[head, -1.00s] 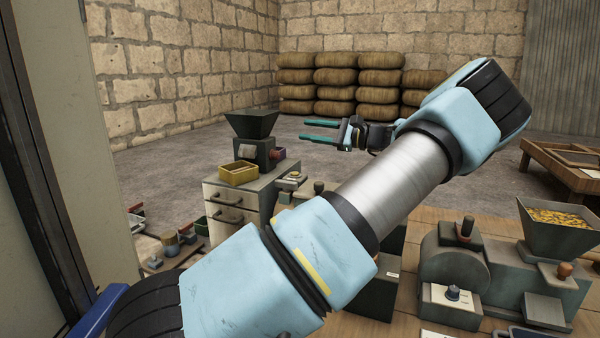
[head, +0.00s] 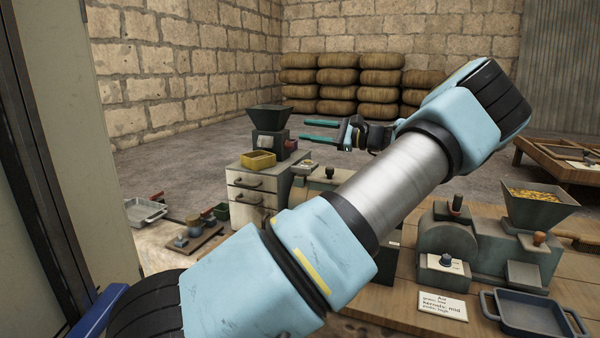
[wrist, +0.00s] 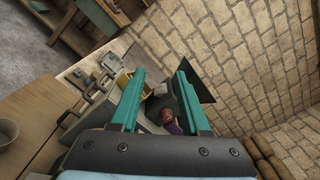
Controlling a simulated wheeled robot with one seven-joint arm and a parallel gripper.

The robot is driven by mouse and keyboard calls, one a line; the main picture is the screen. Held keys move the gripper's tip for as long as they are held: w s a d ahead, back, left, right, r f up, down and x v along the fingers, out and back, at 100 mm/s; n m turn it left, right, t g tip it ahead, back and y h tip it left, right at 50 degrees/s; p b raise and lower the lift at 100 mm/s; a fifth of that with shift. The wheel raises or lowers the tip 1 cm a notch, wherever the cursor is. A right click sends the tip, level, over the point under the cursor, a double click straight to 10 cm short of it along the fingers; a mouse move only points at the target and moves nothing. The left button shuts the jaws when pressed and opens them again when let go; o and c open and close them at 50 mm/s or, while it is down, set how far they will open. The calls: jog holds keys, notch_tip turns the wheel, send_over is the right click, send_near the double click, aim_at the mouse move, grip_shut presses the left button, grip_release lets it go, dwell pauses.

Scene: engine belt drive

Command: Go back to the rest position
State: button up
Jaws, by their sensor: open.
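My gripper (head: 320,131) is open and empty, with its two green fingers apart and pointing left in the head view. It is held in the air at the end of my raised blue and silver arm, above and beyond the wooden table. In the wrist view the gripper (wrist: 165,98) shows both fingers spread, with nothing between them. Behind them, at a distance, are a dark hopper machine and a yellow bin.
A hopper machine (head: 270,130) and a yellow bin (head: 258,160) stand on a drawer cabinet (head: 246,197). A grain mill (head: 485,240), a card (head: 443,306) and a blue tray (head: 533,315) are on the wooden table (head: 390,306). Stacked sacks (head: 350,82) line the back.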

jog(key=s+a+f+n+g+h+b, duration=0.1)
jog(key=s+a+f+n+g+h, duration=0.2)
jog(key=s+a+f, duration=0.45)
jog(key=s+a+f+n+g+h+b, duration=0.15)
jog(key=s+a+f+g+h, duration=0.3)
jog(key=a+f, duration=0.45)
jog(key=s+d+f+n+h, duration=0.1)
jog(key=s+d+n+h, duration=0.1)
jog(key=s, duration=0.4)
jog(key=s+d+f+n+t+h+b, duration=0.1)
jog(key=s+d+f+n+h, duration=0.1)
jog(key=s, duration=0.4)
jog(key=s+d+f+n+t+h+b, duration=0.1)
jog(key=s+d+n+h, duration=0.1)
jog(key=s+h, duration=0.3)
jog(key=shift+s+d+f+n+h, duration=0.25)
jog(key=shift+s+f+n+h, duration=0.1)
jog(key=shift+s+n, duration=0.45)
